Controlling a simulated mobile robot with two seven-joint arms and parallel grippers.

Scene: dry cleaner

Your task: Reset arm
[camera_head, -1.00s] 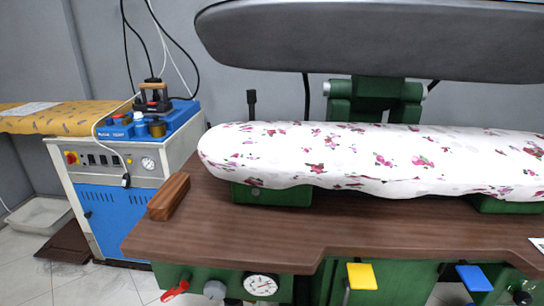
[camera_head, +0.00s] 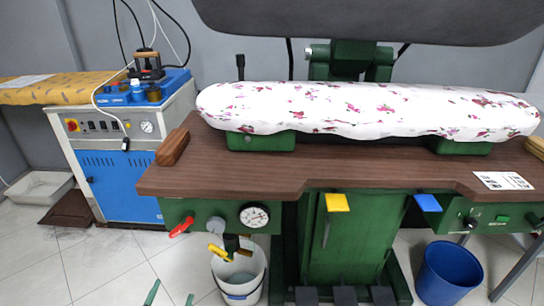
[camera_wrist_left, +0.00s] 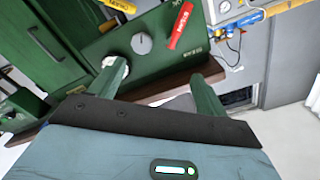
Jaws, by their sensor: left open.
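My left gripper (camera_head: 170,297) shows only as two green fingertips at the bottom edge of the head view, left of the white bucket. In the left wrist view my left gripper (camera_wrist_left: 158,85) has its two green fingers spread apart with nothing held between them. They point toward the green front panel (camera_wrist_left: 150,45) below the press table, which carries a red handle (camera_wrist_left: 181,25) and a grey knob (camera_wrist_left: 141,43). The rest of the left arm is outside the head view. My right gripper is in neither view.
The brown press table (camera_head: 330,170) carries a floral ironing board (camera_head: 360,110) and a wooden block (camera_head: 173,147). Below are a white bucket (camera_head: 258,274), a blue bin (camera_head: 449,274) and pedals. A blue steam unit (camera_head: 120,185) stands left. Tiled floor (camera_head: 95,265) is open at lower left.

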